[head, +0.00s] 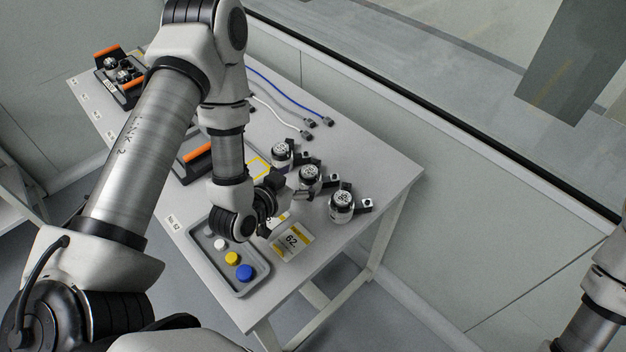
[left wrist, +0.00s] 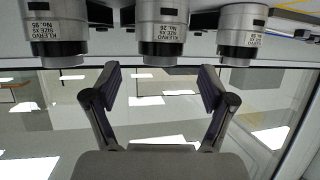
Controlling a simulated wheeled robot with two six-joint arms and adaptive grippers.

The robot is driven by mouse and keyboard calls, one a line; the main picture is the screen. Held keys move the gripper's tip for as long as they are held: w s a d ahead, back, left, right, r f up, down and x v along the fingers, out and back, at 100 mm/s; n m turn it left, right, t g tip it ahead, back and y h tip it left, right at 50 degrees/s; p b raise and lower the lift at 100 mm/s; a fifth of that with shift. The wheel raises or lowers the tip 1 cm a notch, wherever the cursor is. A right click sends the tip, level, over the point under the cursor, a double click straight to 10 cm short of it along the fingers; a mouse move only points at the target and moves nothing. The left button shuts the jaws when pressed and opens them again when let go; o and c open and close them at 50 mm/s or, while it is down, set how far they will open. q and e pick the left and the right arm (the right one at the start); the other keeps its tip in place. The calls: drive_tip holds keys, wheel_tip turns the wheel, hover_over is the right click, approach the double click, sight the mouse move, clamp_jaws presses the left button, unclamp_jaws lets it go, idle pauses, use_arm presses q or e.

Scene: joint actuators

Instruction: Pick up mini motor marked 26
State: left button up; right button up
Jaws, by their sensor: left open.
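Three silver mini motors with printed tops stand in a row at the table's right side in the head view: far (head: 280,153), middle (head: 308,178) and near (head: 341,205). In the left wrist view, the middle motor (left wrist: 161,25) has a label that appears to read No. 26. A left motor (left wrist: 55,28) and a right motor (left wrist: 241,28) flank it, their small numbers hard to read. My left gripper (head: 285,203) is open and empty beside the row; in the left wrist view its spread fingers (left wrist: 160,90) point towards the middle motor, apart from it. My right gripper is out of view.
Blue and white cables (head: 270,85) lie along the back edge.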

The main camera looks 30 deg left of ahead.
sight(307, 173)
use_arm(q)
drive_tip(key=p+x, duration=0.1)
drive_tip(key=x, duration=0.3)
drive_tip(key=shift+w+f, duration=0.15)
drive_tip(key=shift+w, duration=0.1)
drive_tip(key=shift+s, duration=0.1)
clamp_jaws()
